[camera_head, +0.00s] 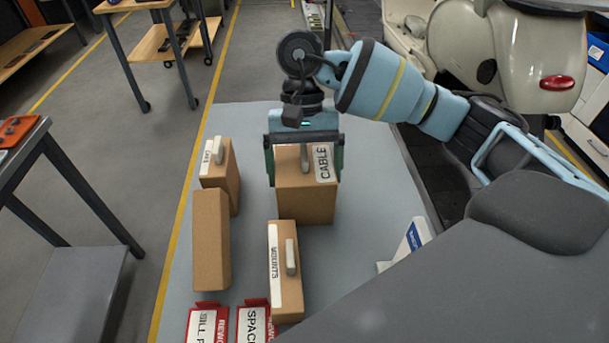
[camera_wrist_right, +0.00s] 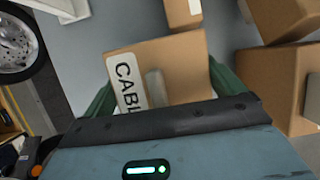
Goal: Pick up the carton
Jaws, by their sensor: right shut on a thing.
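The carton with the "CABLE" label (camera_head: 306,205) is a brown box with a pale grip on its top face. It stands toward the back of the grey platform. My right gripper (camera_head: 305,175) is over it, with its green fingers on either side of the box, shut on it. In the right wrist view the carton (camera_wrist_right: 192,62) sits between the fingers of the right gripper (camera_wrist_right: 160,92). I cannot tell whether its bottom touches the platform. My left gripper is not in view.
A "MOUNTS" carton (camera_head: 287,295), a plain brown carton (camera_head: 210,245) and another labelled carton (camera_head: 226,175) stand nearby on the grey platform (camera_head: 375,190). Two red-and-white boxes (camera_head: 208,325) (camera_head: 252,325) are at the front. A white-and-blue box (camera_head: 409,245) is at the right. A scooter (camera_head: 510,50) stands behind.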

